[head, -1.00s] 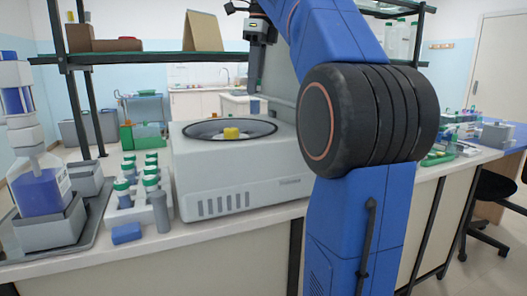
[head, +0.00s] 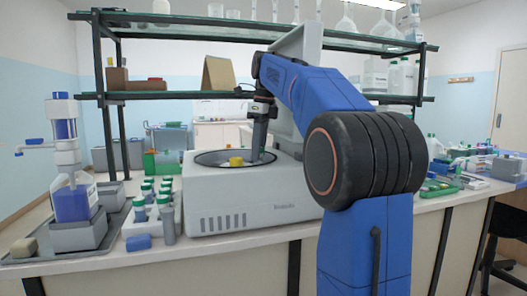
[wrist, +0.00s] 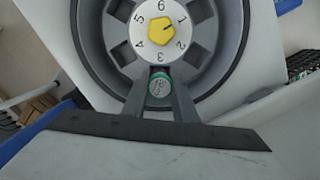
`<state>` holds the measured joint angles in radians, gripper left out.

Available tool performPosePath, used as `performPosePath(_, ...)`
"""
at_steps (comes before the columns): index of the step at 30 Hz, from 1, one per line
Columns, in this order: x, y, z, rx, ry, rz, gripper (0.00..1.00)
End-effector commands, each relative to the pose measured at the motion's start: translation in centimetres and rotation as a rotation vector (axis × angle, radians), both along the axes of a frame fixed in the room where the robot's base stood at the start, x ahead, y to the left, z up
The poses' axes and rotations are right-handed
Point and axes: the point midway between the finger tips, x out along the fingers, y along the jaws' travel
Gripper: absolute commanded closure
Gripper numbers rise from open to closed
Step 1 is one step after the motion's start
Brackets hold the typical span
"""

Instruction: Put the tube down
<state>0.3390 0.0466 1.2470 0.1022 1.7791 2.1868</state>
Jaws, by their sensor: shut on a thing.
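The tube shows in the wrist view as a green cap (wrist: 159,88) with marks on it. My gripper (wrist: 159,92) is shut on it, with one finger on each side. The tube is over the grey rotor (wrist: 115,55) of the centrifuge (head: 240,205), beside the number 3. The tube's body is hidden below its cap, so I cannot tell how deep it sits. In the head view my gripper (head: 257,155) reaches down into the open bowl, right of the yellow knob (head: 236,162). The knob also shows in the wrist view (wrist: 166,36).
A white rack (head: 145,225) of green-capped tubes stands left of the centrifuge, with a blue block (head: 138,243) in front. A dispenser bottle (head: 72,200) stands in a grey tray further left. A glass shelf (head: 190,96) crosses above the bench. The centrifuge lid (head: 302,42) is raised.

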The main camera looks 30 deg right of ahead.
Motion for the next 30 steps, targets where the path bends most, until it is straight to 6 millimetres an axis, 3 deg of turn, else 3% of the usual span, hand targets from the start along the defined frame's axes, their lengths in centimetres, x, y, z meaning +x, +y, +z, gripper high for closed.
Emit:
performPosePath(17, -0.02, -0.02, -0.84, 0.000, 0.000, -0.001, 0.96)
performPosePath(18, 0.00, -0.03, -0.84, 0.000, 0.000, -0.001, 0.67)
performPosePath(20, 0.00, -0.03, -0.82, 0.000, 0.000, -0.001, 0.56)
performPosePath(30, 0.00, -0.02, -0.56, 0.000, 0.000, 0.000, 0.56)
